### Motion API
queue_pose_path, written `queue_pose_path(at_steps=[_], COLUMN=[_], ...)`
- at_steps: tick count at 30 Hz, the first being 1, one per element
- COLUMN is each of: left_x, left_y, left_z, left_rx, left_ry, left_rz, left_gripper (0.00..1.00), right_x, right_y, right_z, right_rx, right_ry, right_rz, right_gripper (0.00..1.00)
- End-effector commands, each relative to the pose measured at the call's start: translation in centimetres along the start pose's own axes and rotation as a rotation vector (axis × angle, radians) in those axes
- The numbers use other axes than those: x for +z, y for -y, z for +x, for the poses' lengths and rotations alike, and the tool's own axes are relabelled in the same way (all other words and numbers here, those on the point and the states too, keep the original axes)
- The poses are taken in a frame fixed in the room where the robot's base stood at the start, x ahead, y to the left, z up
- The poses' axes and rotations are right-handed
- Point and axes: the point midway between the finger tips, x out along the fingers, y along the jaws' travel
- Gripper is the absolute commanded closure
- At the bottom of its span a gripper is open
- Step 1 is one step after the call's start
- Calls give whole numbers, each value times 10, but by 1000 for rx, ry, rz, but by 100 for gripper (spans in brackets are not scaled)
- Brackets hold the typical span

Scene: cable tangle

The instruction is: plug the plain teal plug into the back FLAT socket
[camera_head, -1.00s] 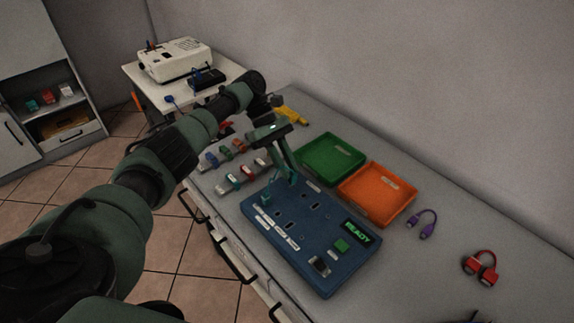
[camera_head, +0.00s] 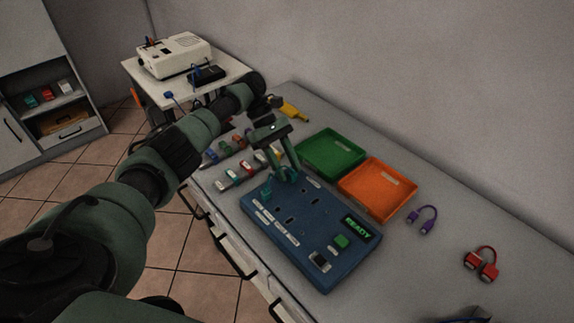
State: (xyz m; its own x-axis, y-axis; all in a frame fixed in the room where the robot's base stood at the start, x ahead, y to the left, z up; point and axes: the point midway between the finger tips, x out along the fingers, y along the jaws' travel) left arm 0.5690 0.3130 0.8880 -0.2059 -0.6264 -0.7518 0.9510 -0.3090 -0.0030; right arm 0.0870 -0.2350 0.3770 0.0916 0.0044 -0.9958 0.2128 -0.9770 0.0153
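My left gripper (camera_head: 287,178) points down over the back left part of the blue socket panel (camera_head: 338,275). Its two fingers reach down to the panel's back edge. The view is too small to tell whether they hold anything. A small teal block (camera_head: 265,191), perhaps a plug, stands on the panel's left end, just left of the fingers. Dark socket slots (camera_head: 290,219) show in the panel's middle. White labels run along its front, too small to read. The socket under the fingers is hidden. My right gripper cannot be made out.
A green tray (camera_head: 331,170) and an orange tray (camera_head: 352,190) lie behind the panel. Several coloured plugs (camera_head: 232,175) lie to its left. A purple cable (camera_head: 424,214) and a red one (camera_head: 482,263) lie right.

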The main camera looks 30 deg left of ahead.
Motion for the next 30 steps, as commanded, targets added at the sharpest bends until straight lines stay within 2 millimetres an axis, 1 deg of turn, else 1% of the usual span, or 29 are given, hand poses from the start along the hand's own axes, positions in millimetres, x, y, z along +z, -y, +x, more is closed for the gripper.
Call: queue_pose_path(at_steps=[11,14,21,25,30], left_x=[0,-1,-1,-1,0], left_y=[-1,-1,-2,-2,-1], left_z=[-3,-13,-55,-69,-77], left_rx=[3,4,5,4,0], left_ry=[0,0,2,1,2], left_rz=[1,1,1,0,1], left_gripper=[57,57,57,57,57], right_x=[0,0,2,2,2], right_y=[0,0,0,0,0], right_z=[1,5,21,25,27], right_rx=[0,0,0,0,0], right_ry=[0,0,0,0,0], right_rz=[0,0,0,0,0], right_gripper=[64,64,64,64,64])
